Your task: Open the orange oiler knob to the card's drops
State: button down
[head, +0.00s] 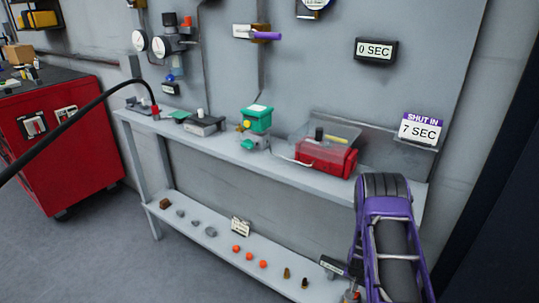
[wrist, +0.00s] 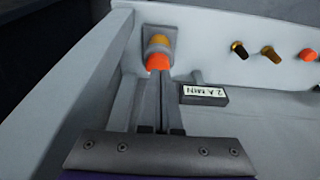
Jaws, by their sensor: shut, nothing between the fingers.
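The orange oiler knob (wrist: 158,62) shows in the wrist view, with an amber part (wrist: 160,40) beyond it against a grey bracket. My gripper (wrist: 158,78) is shut and empty, its fingertips right at the near side of the knob. I cannot tell whether they touch it. A small card (wrist: 205,94) on a dark block stands just right of the knob; its small print seems to end in "MIN". In the head view the card (head: 332,265) is at the right end of the low shelf, and my purple arm hides most of the oiler.
The low shelf (head: 215,243) holds several small parts. The bench above (head: 270,165) carries a red box (head: 325,157) and a green actuator (head: 256,118). Wall signs read "0 SEC" (head: 375,51) and "SHUT IN 7 SEC" (head: 420,129).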

jog(key=shift+d, duration=0.1)
jog(key=shift+f+b, duration=1.65)
jog(key=shift+f, duration=1.85)
jog(key=shift+w+d, duration=0.35)
jog(key=shift+s+a+r, duration=0.1)
jog(key=shift+s+a, duration=0.15)
jog(key=shift+s, duration=0.1)
jog(key=shift+r+p, duration=1.75)
jog(key=shift+r, duration=1.15)
